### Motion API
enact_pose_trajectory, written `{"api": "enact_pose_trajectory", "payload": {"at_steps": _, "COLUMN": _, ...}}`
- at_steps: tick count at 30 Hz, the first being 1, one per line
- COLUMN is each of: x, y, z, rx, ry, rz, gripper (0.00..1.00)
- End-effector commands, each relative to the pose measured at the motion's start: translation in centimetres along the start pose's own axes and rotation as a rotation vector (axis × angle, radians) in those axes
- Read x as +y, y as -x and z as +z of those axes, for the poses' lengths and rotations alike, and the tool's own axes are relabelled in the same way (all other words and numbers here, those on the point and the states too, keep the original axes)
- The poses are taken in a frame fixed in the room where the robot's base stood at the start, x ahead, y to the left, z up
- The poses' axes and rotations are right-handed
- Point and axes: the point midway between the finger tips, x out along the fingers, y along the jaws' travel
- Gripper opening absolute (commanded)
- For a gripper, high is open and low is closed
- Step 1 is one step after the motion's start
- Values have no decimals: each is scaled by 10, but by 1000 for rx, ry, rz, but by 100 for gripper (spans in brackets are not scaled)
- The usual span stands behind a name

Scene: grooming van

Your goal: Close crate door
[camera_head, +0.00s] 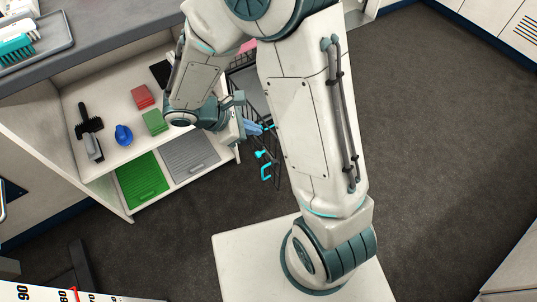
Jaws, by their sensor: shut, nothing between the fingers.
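A dark wire crate (243,61) shows in the head view, mostly behind my arm, beside the shelf unit. Its wire door (258,170) shows as thin dark bars below my gripper, with a cyan handle (266,172) and a small cyan latch piece (262,154). The door seems to stand out from the crate, but my arm hides its hinge side and how far it is open. My gripper (264,128) has blue fingers, shut and empty, close to the door's bars above the handle. I cannot tell whether they touch.
The shelf unit (66,87) at left holds a green tray (143,180), a grey tray (190,157), a blue item (123,135), brushes and small boxes. A grey tray (50,45) with brushes lies on top. The dark floor (430,130) at right is clear.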

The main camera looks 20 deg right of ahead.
Motion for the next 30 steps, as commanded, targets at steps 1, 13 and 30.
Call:
{"api": "enact_pose_trajectory", "payload": {"at_steps": 1, "x": -2, "y": -23, "z": -34, "rx": -12, "ry": 72, "rz": 23, "gripper": 0}}
{"api": "enact_pose_trajectory", "payload": {"at_steps": 13, "x": -2, "y": -59, "z": -121, "rx": -48, "ry": 339, "rz": 143, "gripper": 0}}
{"api": "enact_pose_trajectory", "payload": {"at_steps": 30, "x": 12, "y": -163, "z": -121, "rx": -49, "ry": 341, "rz": 140, "gripper": 0}}
